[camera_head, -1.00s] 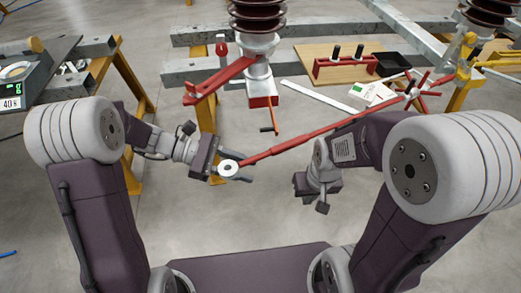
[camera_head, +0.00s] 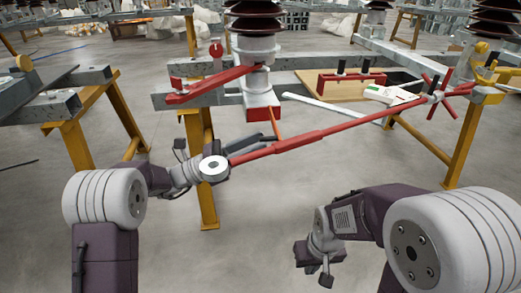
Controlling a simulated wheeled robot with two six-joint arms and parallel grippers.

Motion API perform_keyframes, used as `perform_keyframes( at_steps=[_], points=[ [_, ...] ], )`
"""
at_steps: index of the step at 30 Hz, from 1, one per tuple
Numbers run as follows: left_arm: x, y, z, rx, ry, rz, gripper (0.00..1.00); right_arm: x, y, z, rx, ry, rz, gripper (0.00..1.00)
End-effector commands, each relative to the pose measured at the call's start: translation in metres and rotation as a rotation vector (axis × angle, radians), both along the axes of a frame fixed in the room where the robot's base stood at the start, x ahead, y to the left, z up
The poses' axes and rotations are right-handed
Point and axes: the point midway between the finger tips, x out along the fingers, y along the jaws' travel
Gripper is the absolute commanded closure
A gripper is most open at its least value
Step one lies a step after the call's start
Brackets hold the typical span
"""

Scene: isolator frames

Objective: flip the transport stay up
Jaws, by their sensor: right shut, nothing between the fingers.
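The transport stay appears to be the long red rod (camera_head: 320,133). It slopes from a pale ring-shaped end (camera_head: 214,168) at left up to a red star-shaped hand wheel (camera_head: 437,95) at right. My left gripper (camera_head: 258,142) is at the ring end, its dark fingers partly hidden behind the ring and rod; its grip on the stay cannot be made out. My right gripper (camera_head: 327,278) is shut and empty, low in the picture, below the rod and apart from it.
A dark ribbed insulator (camera_head: 257,22) stands on the grey steel frame beside a red lever arm (camera_head: 205,88). A wooden board (camera_head: 315,85) with a red tool holder (camera_head: 348,87) lies behind the rod. Yellow trestle legs (camera_head: 462,140) stand at right. The front floor is open.

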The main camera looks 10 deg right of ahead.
Motion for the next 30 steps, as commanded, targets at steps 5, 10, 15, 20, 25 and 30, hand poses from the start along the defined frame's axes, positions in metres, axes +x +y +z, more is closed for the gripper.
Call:
perform_keyframes(
  at_steps=[5,10,15,20,25,30],
  points=[
    [0.000,-0.016,0.006,0.000,-0.002,-0.001,0.66,0.000,0.000,-0.010,0.000,0.000,0.000,1.00],
    [0.001,-0.017,0.008,0.000,0.000,0.001,0.66,0.000,0.000,-0.009,0.000,0.000,0.000,1.00],
    [0.001,-0.017,0.008,0.000,0.000,0.001,0.91,0.000,0.000,-0.009,0.000,0.000,0.000,1.00],
    [0.001,-0.017,0.008,0.001,0.000,0.001,1.00,0.000,0.000,-0.009,0.000,0.000,0.000,1.00],
    [0.001,-0.017,0.007,0.001,0.000,0.001,1.00,0.000,0.000,-0.009,0.000,0.000,0.000,1.00],
    [0.001,-0.017,0.007,0.001,0.000,0.001,1.00,0.000,0.000,-0.009,0.000,0.000,0.000,1.00]
  ],
)
